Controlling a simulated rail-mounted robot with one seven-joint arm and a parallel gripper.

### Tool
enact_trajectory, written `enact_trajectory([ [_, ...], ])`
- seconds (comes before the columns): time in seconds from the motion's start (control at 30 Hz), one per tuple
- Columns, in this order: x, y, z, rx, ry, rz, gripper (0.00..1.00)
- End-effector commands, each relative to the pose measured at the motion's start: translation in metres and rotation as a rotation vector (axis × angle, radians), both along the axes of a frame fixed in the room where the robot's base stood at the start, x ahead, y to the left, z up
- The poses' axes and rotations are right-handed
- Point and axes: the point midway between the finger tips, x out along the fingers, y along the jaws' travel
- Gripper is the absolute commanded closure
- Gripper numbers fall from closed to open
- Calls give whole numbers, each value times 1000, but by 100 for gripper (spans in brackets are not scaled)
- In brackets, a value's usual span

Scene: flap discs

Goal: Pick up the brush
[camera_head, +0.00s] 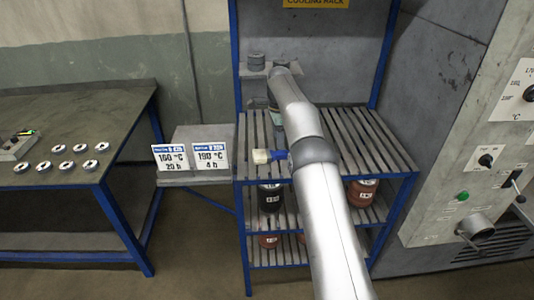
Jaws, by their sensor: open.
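A short piece with a cream end and a blue part (264,156), which looks like the brush, shows at the left edge of my arm, over the top shelf of the blue rack. Its right side meets my arm in the picture, and I cannot tell whether it continues behind it. My arm runs from the bottom of the view up to the back of the rack. I cannot make out my gripper or its fingers; the far end of the arm hides that area. A small pale-green and dark shape shows just left of the arm there, too small to name.
The blue rack (243,200) has slatted shelves with dark and reddish-brown containers below. A grey cylinder (256,60) stands on its small back ledge. The left table (100,115) carries several discs and a metal block. Two temperature signs (190,157) stand between. A control panel is at right.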

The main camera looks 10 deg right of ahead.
Motion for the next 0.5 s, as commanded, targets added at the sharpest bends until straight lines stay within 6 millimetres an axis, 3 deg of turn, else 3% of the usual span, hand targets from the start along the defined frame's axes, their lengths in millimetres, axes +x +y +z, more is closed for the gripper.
enact_trajectory([
  [0.5,0,0,-65,0,1,-4,45],
])
